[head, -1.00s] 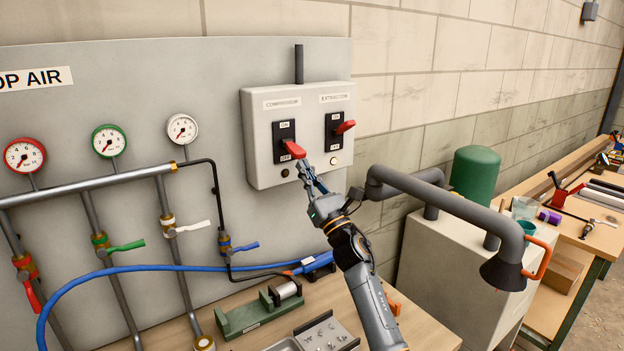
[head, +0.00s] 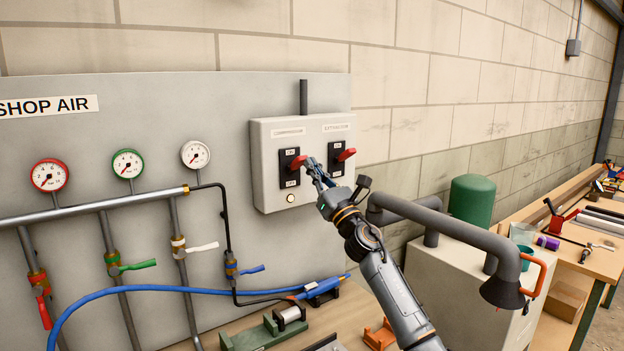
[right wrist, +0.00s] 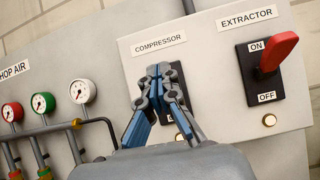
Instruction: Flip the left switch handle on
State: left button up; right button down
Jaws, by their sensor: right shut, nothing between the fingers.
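The left switch, labelled COMPRESSOR, sits on a grey switch box (head: 263,135). Its red handle (head: 298,163) is tilted up near the ON label. The lamp below it (head: 291,198) glows; it also shows in the right wrist view (right wrist: 179,137). My right gripper (head: 312,166) is shut and empty, just right of and close to this handle; contact cannot be told. In the right wrist view my right gripper (right wrist: 158,72) covers the left handle. The left gripper is not in view.
The EXTRACTOR switch's red handle (head: 347,154) stands up, close right of my gripper. Gauges, pipes and a blue hose (head: 170,291) are on the left. A grey duct (head: 440,218) and green tank (head: 472,200) stand on the right.

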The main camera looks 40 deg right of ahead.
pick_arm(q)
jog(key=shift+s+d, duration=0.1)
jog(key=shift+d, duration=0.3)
pick_arm(e)
jog(key=shift+w+a+r, duration=0.1)
jog(key=shift+r, duration=0.4)
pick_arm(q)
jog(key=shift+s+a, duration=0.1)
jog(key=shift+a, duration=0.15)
pick_arm(e)
jog(key=shift+r, duration=0.2)
